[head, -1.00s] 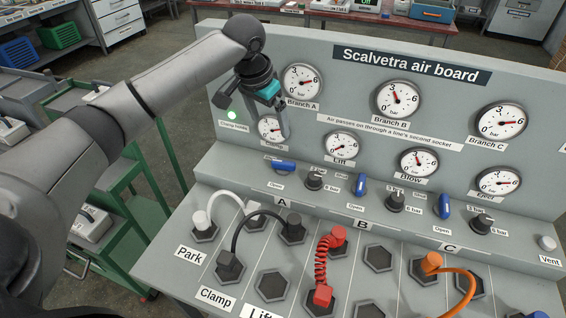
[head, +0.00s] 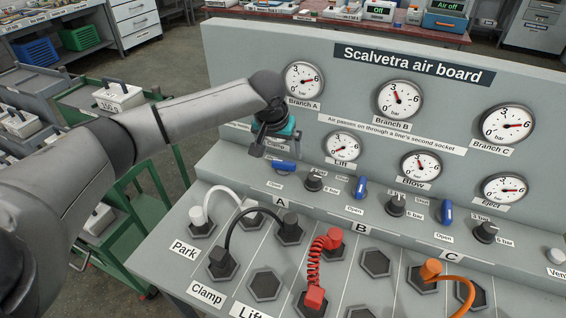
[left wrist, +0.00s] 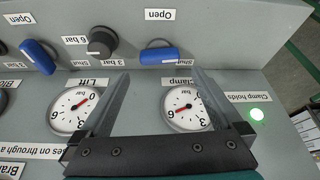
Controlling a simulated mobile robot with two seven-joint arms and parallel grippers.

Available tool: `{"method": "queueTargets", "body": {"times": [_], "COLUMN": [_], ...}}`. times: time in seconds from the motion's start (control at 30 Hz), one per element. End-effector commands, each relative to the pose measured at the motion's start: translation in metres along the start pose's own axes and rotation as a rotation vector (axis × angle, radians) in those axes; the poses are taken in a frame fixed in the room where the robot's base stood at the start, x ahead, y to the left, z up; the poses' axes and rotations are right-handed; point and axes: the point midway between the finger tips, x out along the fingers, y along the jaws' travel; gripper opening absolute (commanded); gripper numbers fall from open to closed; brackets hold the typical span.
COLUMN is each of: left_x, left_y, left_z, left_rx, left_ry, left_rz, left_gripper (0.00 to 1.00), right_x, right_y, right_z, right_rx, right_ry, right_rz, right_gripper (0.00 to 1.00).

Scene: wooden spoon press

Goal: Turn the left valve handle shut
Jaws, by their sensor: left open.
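The left valve handle (head: 285,166) is a blue lever at the left end of the board's ledge, below branch A, lying sideways. It also shows in the left wrist view (left wrist: 162,55), upside down, near an "Open" label. My left gripper (head: 270,153) is above and just left of the handle in the head view, pointing down. In the left wrist view its two fingers (left wrist: 162,74) are spread apart with nothing between them but the panel, and the handle lies just beyond the tips. No contact shows. My right gripper is out of view.
Black regulator knob A (head: 313,180) is right of the handle; blue handles B (head: 361,187) and C (head: 447,211) stand farther right. The Clamp gauge (left wrist: 184,110) is behind the gripper. Hoses, including a black one (head: 240,222), arch over the lower sockets.

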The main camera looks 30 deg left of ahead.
Motion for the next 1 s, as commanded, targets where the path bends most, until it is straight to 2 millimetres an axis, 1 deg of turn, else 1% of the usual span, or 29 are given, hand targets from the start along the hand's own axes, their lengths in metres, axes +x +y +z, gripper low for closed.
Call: {"method": "queueTargets", "body": {"times": [0.03,0.1,0.3,0.5,0.8,0.87,1.0], "left_x": [0.012,0.025,0.051,0.062,0.063,0.063,0.063], "left_y": [0.001,0.0,0.0,0.0,0.0,0.0,0.0], "left_z": [0.001,0.001,0.0,0.0,-0.001,0.0,0.0], "left_rx": [-0.001,-0.001,0.0,0.001,0.001,0.001,0.001], "left_ry": [-0.001,-0.001,0.0,0.002,0.001,0.001,0.001], "left_rz": [0.0,-0.001,0.0,0.0,0.0,0.0,0.0], "left_gripper": [1.0,1.0,1.0,1.0,1.0,0.94,0.79], "right_x": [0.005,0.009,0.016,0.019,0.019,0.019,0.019], "right_y": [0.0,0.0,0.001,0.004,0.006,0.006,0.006], "right_z": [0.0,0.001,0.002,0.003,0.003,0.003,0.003], "right_rx": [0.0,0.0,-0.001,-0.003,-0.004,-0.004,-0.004], "right_ry": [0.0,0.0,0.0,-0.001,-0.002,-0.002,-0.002], "right_rz": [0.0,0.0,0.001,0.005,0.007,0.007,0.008], "right_gripper": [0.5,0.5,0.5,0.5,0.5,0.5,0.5]}}
